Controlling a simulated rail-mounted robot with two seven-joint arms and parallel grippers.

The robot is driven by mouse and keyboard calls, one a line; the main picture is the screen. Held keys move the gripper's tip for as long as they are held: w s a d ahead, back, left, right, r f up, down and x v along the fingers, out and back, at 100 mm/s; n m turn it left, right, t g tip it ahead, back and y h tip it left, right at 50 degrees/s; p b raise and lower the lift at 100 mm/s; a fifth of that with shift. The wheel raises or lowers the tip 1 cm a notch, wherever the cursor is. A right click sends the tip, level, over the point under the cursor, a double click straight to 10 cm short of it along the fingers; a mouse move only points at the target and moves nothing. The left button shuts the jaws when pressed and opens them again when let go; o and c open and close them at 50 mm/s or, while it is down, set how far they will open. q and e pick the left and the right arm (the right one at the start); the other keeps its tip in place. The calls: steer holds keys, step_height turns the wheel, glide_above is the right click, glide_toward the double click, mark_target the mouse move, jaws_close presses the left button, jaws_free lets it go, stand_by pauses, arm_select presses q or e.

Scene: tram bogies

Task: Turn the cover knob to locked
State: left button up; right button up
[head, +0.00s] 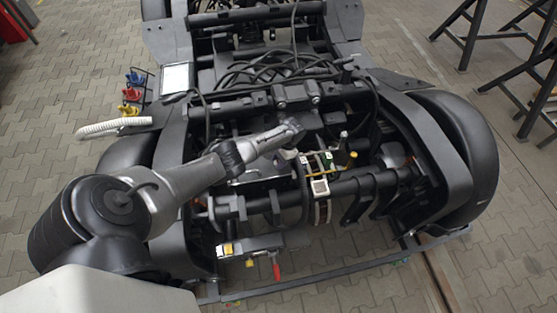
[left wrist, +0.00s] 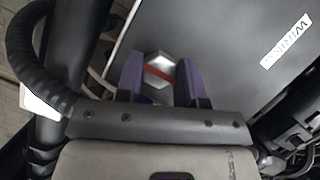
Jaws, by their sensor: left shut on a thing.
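In the left wrist view, a silver hexagonal knob (left wrist: 158,65) with a red bar across it sits between the two purple fingers of my left gripper (left wrist: 160,72). The gripper is shut on the knob. The red bar runs nearly crosswise in that view, slightly tilted. A dark grey cover (left wrist: 225,45) lies beyond the fingers and bears a white label reading "WIRING" upside down. In the head view, my left gripper (head: 292,130) reaches in from the left to the middle of the bogie; the knob is hidden there. My right gripper does not show.
The black bogie frame (head: 452,190) surrounds the work area, with cables (head: 270,70) behind my gripper. A black ribbed hose (left wrist: 40,75) runs at the left in the wrist view. A red-handled lever (head: 275,268) is at the front. Trestles (head: 475,35) stand at the upper right.

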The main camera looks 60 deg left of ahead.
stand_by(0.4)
arm_select(q)
steer(key=o, duration=0.9)
steer(key=shift+p+v, duration=1.6)
steer(key=shift+v, duration=5.25)
steer(key=shift+s+d, duration=0.1)
